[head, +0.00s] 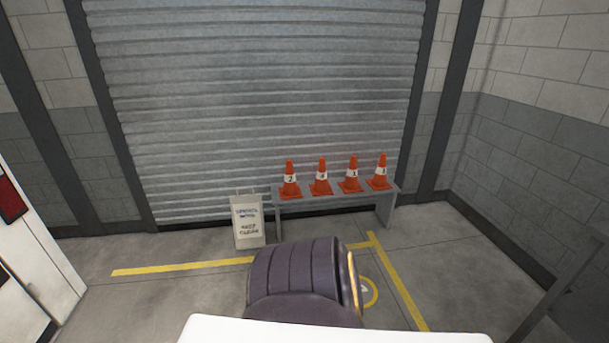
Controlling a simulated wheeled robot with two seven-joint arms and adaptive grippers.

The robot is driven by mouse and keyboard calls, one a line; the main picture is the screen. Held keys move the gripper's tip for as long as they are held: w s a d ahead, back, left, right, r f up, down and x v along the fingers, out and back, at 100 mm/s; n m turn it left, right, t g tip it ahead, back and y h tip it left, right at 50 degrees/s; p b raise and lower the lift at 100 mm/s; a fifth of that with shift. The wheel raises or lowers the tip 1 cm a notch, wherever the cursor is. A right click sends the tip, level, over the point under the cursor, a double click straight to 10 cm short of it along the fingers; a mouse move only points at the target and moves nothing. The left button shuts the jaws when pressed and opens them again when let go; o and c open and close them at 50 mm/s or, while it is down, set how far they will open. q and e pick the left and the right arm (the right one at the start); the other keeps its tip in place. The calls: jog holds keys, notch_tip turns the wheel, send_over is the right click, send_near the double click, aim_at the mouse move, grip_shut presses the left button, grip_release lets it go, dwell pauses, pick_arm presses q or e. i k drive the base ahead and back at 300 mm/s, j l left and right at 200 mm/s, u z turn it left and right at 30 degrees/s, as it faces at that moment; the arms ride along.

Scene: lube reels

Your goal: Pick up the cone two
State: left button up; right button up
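Several orange cones with white numbered bands stand upright in a row on a grey bench (335,193) against the shutter. The leftmost cone (290,180) has a band that reads 2, so it looks like cone two. Beside it stand a second cone (321,178), a third cone (351,175) that seems to read 1, and a rightmost cone (380,173). The numbers on the second and rightmost are too small to read surely. Neither of my grippers is in view, and nothing is touching the cones.
A white sign board (248,222) stands on the floor just left of the bench. Yellow lines (185,268) mark the floor before it. A grey roller shutter (260,100) closes the back. A white cabinet-like thing (25,240) is at left, a dark rail (560,285) at right.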

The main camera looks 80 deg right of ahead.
aim_at(291, 189)
jog(key=z, duration=3.15)
